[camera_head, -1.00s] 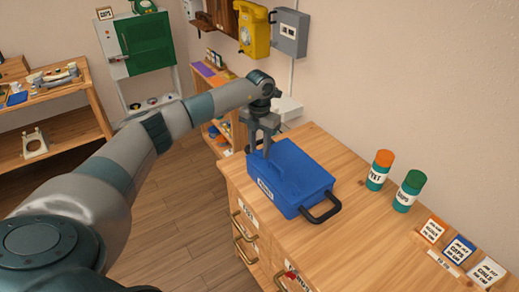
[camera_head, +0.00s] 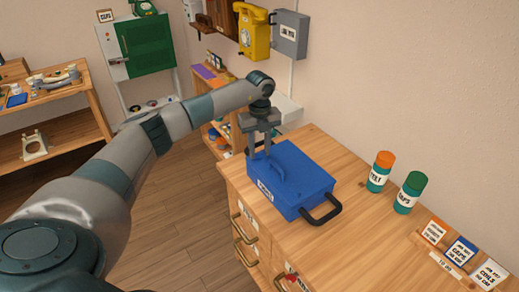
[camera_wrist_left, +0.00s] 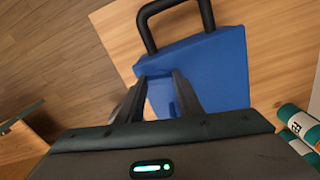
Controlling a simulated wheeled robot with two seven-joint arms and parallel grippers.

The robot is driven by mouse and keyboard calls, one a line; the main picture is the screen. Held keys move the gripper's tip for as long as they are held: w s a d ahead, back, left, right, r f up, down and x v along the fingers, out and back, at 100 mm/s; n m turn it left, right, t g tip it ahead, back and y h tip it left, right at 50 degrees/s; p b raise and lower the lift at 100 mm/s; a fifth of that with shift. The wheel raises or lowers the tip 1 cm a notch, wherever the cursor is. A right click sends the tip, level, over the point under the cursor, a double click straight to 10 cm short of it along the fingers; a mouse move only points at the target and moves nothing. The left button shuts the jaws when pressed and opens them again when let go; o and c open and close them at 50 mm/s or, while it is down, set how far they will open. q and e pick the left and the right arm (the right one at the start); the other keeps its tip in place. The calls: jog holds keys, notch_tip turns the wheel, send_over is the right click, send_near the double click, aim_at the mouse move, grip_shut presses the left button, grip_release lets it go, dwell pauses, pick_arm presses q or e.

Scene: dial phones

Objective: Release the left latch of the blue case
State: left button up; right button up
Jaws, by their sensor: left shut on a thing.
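The blue case (camera_head: 301,175) lies on the wooden bench top, with a white label on its left face and a black handle (camera_head: 323,211) at its near right end. The case (camera_wrist_left: 220,65) and that handle (camera_wrist_left: 147,30) also show in the left wrist view. My left gripper (camera_head: 259,154) points down at the far left part of the lid. It is shut on a raised blue part of the case, and its fingers (camera_wrist_left: 160,84) stand either side of this part in the wrist view. I cannot make out the latches clearly. My right gripper is not in view.
An orange-capped can (camera_head: 380,171) and a green-capped can (camera_head: 409,192) stand right of the case. Labelled cards (camera_head: 461,251) stand near the right edge. A yellow phone (camera_head: 254,30) and grey box (camera_head: 289,34) hang on the wall. The bench between case and cans is clear.

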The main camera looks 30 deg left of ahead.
aim_at(259, 153)
pick_arm(q)
jog(key=shift+n, duration=1.2)
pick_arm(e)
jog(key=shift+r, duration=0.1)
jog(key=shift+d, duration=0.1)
pick_arm(q)
jog(key=o, duration=1.1)
jog(key=shift+r, duration=0.15)
jog(key=shift+r, duration=0.6)
notch_tip(259, 153, up, 5)
jog(key=shift+w+r+b, duration=0.1)
jog(key=shift+r+b, duration=0.1)
jog(key=shift+b, duration=0.85)
notch_tip(259, 153, up, 11)
jog(key=shift+f+b, duration=0.2)
jog(key=shift+b, duration=0.95)
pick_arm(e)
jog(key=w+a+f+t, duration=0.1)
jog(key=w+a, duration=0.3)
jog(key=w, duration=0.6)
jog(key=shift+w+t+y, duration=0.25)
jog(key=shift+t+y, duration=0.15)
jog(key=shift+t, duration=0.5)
pick_arm(q)
jog(key=shift+f, duration=0.1)
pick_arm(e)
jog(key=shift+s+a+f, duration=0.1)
